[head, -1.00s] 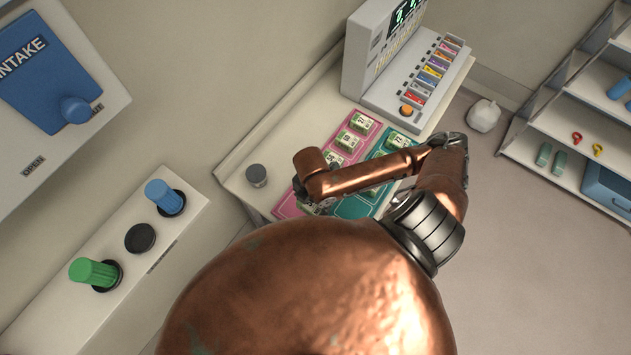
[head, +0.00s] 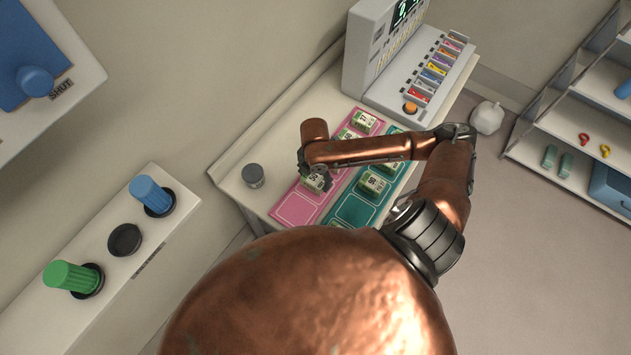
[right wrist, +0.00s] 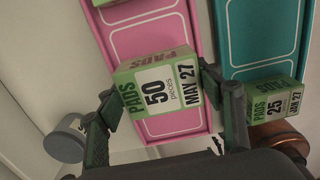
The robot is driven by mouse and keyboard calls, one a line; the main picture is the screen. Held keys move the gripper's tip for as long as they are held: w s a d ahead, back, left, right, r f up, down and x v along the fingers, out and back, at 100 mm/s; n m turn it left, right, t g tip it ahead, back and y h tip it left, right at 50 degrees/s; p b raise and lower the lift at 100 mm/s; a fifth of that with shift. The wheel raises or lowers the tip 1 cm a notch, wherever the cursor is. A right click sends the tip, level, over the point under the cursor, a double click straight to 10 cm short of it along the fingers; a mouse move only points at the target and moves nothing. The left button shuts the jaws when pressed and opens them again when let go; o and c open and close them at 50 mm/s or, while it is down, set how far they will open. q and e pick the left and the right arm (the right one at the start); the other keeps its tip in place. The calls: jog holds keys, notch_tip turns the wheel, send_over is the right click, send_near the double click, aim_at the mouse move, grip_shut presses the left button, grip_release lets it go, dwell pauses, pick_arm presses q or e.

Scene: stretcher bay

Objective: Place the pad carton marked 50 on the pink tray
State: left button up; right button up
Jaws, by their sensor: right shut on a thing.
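The pad carton marked 50 (right wrist: 160,88) is a green and white box, labelled MAY 27 in the right wrist view. My right gripper (right wrist: 165,125) is shut on it, with a finger on either side. The carton is over the pink tray (right wrist: 178,122); I cannot tell whether it touches it. In the head view the held carton (head: 317,184) shows under my right gripper (head: 312,172), above the pink tray (head: 293,211), whose near outlined slot is bare. My left gripper is not in view.
A teal tray (head: 352,211) lies right of the pink one, bearing cartons, including one marked 25 (right wrist: 275,102). Other cartons (head: 364,122) sit farther back on the pink tray. A grey cylinder (head: 253,175) stands left. A grey device (head: 385,65) stands behind.

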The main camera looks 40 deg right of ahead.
aim_at(315, 174)
jog(key=shift+w+d+f, duration=0.25)
jog(key=shift+w+f, duration=0.15)
jog(key=shift+f, duration=0.15)
jog(key=shift+w+d+f+p, duration=0.1)
jog(key=shift+f+p, duration=0.1)
jog(key=shift+f, duration=0.7)
jog(key=shift+w+d+f+p, duration=0.1)
jog(key=shift+f+p, duration=0.1)
jog(key=shift+f, duration=0.7)
jog(key=shift+f, duration=0.1)
jog(key=o, duration=1.3)
jog(key=shift+s, duration=0.1)
notch_tip(315, 174, up, 12)
jog(key=shift+r+b, duration=0.15)
jog(key=shift+b, duration=0.35)
